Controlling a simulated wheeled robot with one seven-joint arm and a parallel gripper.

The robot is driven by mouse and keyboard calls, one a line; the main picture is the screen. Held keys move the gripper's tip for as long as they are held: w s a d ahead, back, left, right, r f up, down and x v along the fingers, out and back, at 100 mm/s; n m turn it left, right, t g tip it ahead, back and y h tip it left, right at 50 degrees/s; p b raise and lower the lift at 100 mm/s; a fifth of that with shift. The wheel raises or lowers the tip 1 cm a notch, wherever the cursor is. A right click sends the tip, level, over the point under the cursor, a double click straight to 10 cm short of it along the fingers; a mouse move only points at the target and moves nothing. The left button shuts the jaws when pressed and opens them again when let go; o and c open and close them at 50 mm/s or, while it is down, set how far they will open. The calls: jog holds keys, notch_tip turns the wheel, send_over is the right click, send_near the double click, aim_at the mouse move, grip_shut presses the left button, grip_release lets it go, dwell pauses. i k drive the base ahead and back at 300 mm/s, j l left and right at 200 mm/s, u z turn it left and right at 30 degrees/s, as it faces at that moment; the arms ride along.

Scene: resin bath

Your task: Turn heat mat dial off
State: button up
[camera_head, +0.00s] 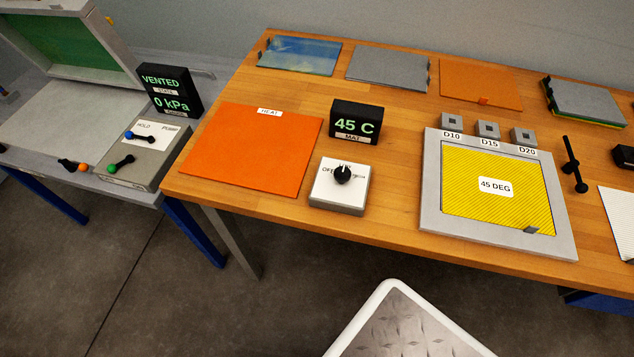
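The heat mat dial (343,175) is a round black knob on a small white box (338,200) near the front edge of the wooden table. The word OFF stands to the left of the knob, with another label above it and one to its right. The knob's pointer seems to point up, toward the top label, not at OFF. The orange heat mat (250,150), labelled HEAT, lies flat to the left of the dial box. A black display (354,122) behind the dial reads 45 C, MAT. My gripper is not in view.
A grey-framed yellow panel (430,190) marked 45 DEG lies to the right of the dial, with small grey blocks (488,129) behind it. A black-handled tool (573,165) lies farther right. At left, a pump box (140,155) stands beside a 0 kPa display (170,90).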

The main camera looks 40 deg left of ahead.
aim_at(342, 174)
jog(key=u, duration=1.55)
